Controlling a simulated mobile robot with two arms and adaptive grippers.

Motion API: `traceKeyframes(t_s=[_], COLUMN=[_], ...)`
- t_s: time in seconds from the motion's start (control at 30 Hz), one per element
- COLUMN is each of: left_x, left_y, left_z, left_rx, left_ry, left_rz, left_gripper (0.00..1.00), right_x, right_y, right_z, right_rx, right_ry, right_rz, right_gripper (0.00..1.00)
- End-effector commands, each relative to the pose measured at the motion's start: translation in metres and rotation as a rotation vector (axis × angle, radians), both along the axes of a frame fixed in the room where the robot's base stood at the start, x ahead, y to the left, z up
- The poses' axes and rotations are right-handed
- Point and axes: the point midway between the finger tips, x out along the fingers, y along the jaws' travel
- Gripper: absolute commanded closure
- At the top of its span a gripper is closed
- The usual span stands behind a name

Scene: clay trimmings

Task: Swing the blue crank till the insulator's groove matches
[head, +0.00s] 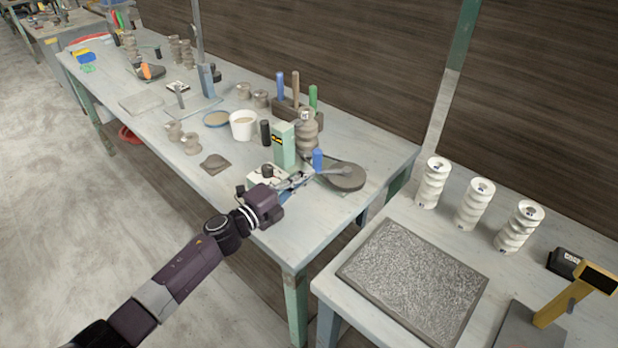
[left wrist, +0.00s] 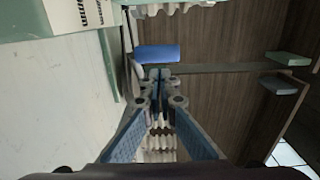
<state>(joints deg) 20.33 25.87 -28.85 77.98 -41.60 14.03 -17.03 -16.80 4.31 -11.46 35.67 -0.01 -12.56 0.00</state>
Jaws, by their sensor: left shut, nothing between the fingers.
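The crank's blue handle (head: 318,160) stands upright beside a dark round disc (head: 342,177) near the right end of the long table. In the left wrist view the blue handle (left wrist: 157,53) lies just beyond my fingertips, apart from them as far as I can tell. A brown ribbed insulator (head: 307,131) stands behind the green box (head: 284,146) of the machine; its groove is too small to read. My left gripper (head: 303,181) is shut and empty, close to the handle on its near left side. It also shows in the left wrist view (left wrist: 159,83). My right gripper is not in view.
A white bucket (head: 243,125), a flat clay trimming (head: 214,163) and a rack with upright tools (head: 294,102) sit near the machine. The right table holds white insulators (head: 473,204) and a speckled slab (head: 415,278). A gap separates the two tables.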

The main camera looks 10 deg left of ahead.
Motion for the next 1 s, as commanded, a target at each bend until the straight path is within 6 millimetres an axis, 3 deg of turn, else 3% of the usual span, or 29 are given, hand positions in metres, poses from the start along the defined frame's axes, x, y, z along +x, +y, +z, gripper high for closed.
traceKeyframes(t_s=[0.27,0.37,0.5,0.67,1.0], left_x=[-0.039,-0.053,-0.068,-0.075,-0.076], left_y=[0.033,0.046,0.058,0.064,0.065], left_z=[-0.004,-0.003,-0.003,0.000,0.000], left_rx=[0.003,0.002,0.001,0.000,0.000], left_ry=[0.001,0.002,0.002,0.000,0.000], left_rz=[-0.001,0.000,-0.001,-0.001,-0.001], left_gripper=[1.00,1.00,1.00,1.00,1.00], right_x=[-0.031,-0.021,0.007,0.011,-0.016], right_y=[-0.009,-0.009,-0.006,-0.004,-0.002], right_z=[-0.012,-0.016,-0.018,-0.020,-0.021], right_rx=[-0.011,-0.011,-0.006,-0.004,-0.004], right_ry=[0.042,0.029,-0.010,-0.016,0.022], right_rz=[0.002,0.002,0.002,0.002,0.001], right_gripper=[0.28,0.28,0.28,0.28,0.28])
